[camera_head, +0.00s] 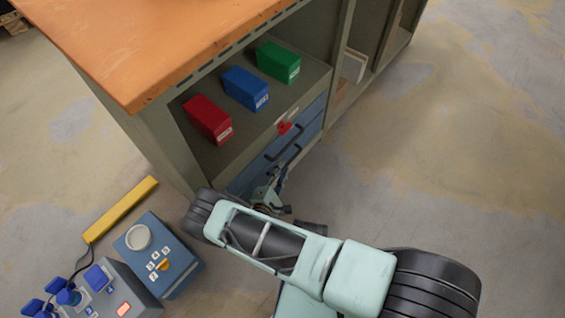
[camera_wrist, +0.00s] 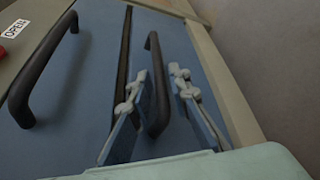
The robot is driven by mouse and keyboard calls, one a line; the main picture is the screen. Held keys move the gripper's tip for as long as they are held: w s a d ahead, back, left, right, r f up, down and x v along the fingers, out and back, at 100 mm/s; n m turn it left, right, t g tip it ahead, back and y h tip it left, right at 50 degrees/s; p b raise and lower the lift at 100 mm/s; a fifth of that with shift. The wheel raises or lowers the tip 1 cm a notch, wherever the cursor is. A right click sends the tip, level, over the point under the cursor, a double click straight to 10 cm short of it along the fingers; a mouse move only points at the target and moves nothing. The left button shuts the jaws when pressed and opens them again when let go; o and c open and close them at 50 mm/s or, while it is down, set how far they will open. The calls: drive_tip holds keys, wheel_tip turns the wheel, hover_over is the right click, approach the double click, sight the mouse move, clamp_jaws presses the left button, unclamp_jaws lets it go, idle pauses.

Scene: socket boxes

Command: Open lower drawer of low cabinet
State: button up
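The low cabinet (camera_head: 153,140) has an orange top and two blue drawer fronts under its shelf. In the wrist view the picture is turned, with the upper drawer (camera_wrist: 80,85) at left and the lower drawer (camera_wrist: 185,45) at right. Each has a black bar handle. My gripper (camera_wrist: 159,74) is open, with one finger on each side of the lower drawer handle (camera_wrist: 154,60). A gap shows between handle and right finger; contact at the left finger is unclear. In the head view my gripper (camera_head: 277,181) is at the drawer fronts, partly hiding them. Both drawers look closed.
Red (camera_head: 208,120), blue (camera_head: 245,88) and green (camera_head: 279,62) boxes stand on the shelf above the drawers. A red part (camera_head: 285,128) sits at the shelf's front edge. A control console (camera_head: 105,285) is at lower left. Floor at right is clear.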

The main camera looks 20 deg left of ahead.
drive_tip(key=shift+w+f, duration=0.1)
drive_tip(key=shift+w, duration=0.35)
clamp_jaws()
